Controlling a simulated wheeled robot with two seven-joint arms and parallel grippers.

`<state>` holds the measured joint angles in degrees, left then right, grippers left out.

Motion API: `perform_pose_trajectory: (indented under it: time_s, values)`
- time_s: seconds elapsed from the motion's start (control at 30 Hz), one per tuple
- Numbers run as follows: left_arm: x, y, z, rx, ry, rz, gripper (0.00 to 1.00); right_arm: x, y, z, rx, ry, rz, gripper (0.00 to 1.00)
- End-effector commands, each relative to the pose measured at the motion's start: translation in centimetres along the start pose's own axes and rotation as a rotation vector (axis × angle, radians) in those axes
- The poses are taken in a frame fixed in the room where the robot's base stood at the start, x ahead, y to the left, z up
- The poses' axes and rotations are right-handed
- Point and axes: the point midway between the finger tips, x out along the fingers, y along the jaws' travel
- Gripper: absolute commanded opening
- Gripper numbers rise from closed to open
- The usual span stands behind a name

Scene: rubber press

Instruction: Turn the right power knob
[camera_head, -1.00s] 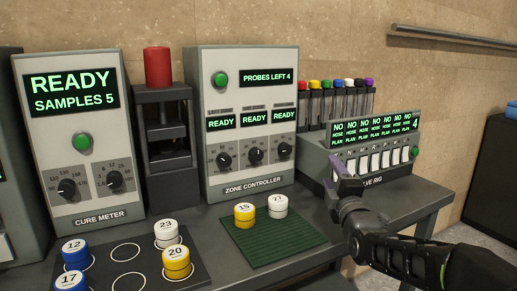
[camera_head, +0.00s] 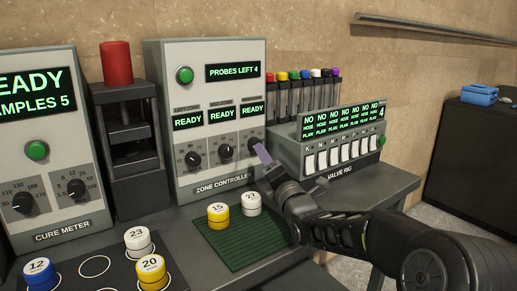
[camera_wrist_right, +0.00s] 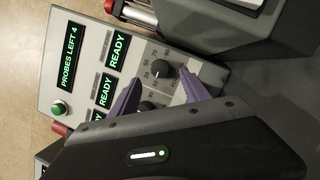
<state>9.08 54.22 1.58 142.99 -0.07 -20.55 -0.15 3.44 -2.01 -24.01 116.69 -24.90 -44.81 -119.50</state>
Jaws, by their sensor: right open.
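The zone controller (camera_head: 207,110) is a grey box with three black knobs along its lower panel. Its right power knob (camera_head: 255,149) shows partly behind my right gripper in the head view. My right gripper (camera_head: 264,154) has purple fingers and is open in front of that knob. In the right wrist view the right knob (camera_wrist_right: 158,71) appears between the two spread fingertips (camera_wrist_right: 158,76), with no clear contact. The middle knob (camera_wrist_right: 146,105) is partly hidden beside the left finger. My left gripper is not in view.
The valve rig (camera_head: 340,145) stands close to the right of the controller. On the green mat (camera_head: 245,240) in front are a yellow puck (camera_head: 218,215) and a white puck (camera_head: 251,203). A press with a red top (camera_head: 116,64) and the cure meter (camera_head: 40,150) are at left.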

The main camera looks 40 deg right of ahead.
Motion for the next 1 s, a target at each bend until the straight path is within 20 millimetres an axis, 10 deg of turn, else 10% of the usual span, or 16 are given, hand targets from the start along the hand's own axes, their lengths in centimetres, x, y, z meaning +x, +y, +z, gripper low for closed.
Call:
perform_pose_trajectory:
  time_s: [0.3,0.7,1.0]
  values:
    - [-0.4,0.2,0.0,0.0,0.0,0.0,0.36,4.8,0.0,0.0,0.0,0.001,-0.001,0.55]
    - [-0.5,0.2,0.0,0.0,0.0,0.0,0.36,5.7,0.0,0.0,0.001,0.0,0.0,0.55]
    - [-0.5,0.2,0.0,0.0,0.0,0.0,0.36,5.7,0.0,0.0,0.001,0.0,0.0,0.3]
